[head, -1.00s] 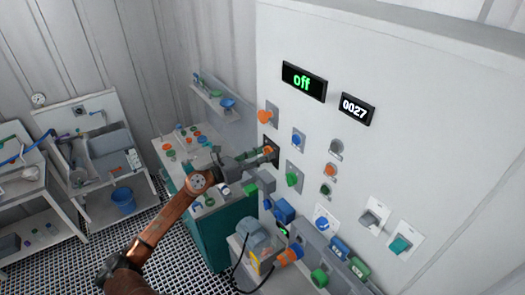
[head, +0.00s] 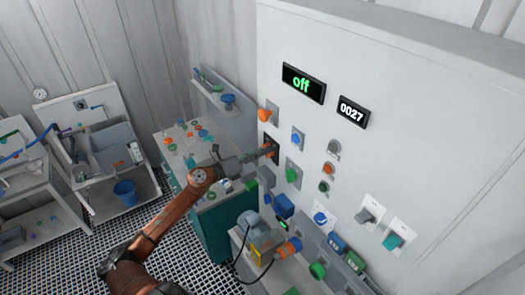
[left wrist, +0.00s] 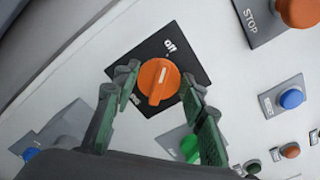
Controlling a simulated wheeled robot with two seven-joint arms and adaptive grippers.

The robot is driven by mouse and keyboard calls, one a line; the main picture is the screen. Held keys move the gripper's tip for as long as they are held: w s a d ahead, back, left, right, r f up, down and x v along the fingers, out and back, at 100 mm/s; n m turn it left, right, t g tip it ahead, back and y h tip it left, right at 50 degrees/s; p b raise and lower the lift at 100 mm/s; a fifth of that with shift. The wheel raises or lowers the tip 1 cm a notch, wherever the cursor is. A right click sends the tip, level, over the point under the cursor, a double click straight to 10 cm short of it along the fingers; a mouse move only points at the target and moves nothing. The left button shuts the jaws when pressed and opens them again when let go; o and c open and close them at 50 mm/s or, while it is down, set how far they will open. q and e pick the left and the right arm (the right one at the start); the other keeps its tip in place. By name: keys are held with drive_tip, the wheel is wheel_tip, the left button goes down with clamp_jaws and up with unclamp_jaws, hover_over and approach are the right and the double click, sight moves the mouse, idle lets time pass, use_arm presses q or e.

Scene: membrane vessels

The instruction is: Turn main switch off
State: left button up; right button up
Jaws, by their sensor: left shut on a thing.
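The main switch is an orange rotary knob (left wrist: 157,82) on a black square plate (left wrist: 190,58). The plate carries an "off" label above the knob and another label at lower left. The knob's white mark points up toward "off". My left gripper (head: 268,152) is at the switch on the white panel. In the left wrist view its green-padded fingers (left wrist: 160,88) are on both sides of the knob, shut on it. In the head view the knob is largely hidden by the gripper. The display (head: 303,83) reads "off" in green. My right gripper is not in view.
A second display (head: 353,112) reads 0027. An orange STOP button (left wrist: 298,12), a blue button (left wrist: 291,98) and a green knob (left wrist: 190,148) lie close around the switch. A teal cabinet (head: 215,230) stands beneath my left arm.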

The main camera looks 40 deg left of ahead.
use_arm(q)
drive_tip(key=o, duration=1.1)
drive_tip(key=shift+a, duration=0.1)
drive_tip(key=shift+o, duration=0.2)
drive_tip(key=v, duration=1.2)
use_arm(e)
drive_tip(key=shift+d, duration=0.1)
